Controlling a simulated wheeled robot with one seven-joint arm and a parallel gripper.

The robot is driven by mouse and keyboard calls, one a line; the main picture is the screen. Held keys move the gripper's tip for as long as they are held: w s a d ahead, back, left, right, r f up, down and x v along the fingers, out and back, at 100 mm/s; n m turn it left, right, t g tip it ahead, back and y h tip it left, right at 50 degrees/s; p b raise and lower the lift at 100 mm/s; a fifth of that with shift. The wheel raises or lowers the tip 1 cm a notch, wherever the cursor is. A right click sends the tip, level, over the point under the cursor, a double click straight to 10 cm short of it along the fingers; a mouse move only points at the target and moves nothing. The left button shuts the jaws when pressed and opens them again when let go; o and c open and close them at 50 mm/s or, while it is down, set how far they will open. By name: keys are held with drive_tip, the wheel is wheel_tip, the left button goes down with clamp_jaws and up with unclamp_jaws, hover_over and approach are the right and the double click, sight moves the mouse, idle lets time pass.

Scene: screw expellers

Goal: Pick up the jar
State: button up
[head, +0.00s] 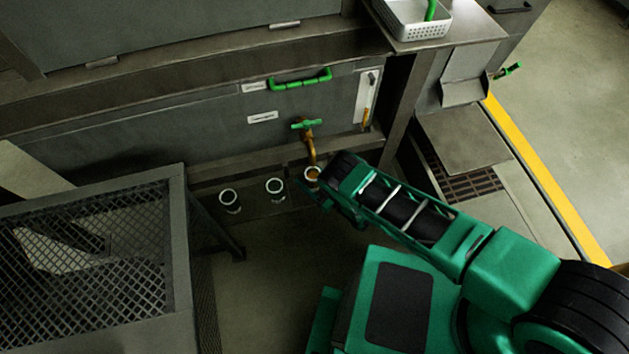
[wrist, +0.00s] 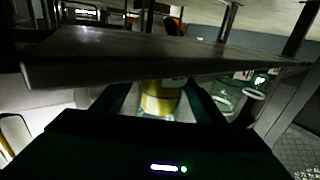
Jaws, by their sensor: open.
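Three small open jars stand in a row on a low dark ledge. The right-hand jar (head: 312,174) is under a brass spout with a green tap handle (head: 307,124) and has amber contents. In the wrist view this jar (wrist: 160,101) shows yellow contents between the two dark fingers of my gripper (wrist: 164,93). My gripper (head: 330,190) is open at the jar; whether a finger touches it I cannot tell. The middle jar (head: 275,189) and left jar (head: 230,201) stand apart; jars also show right of the fingers in the wrist view (wrist: 228,93).
A dark plate edge (wrist: 150,66) crosses the wrist view close over the jar and fingers. A mesh-topped table (head: 90,250) stands at left. A white basket (head: 413,22) sits at top right. Open floor (head: 270,265) lies before the ledge.

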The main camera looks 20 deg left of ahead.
drive_tip(key=shift+x, duration=1.25)
drive_tip(key=c, duration=1.3)
drive_tip(key=shift+o, duration=0.2)
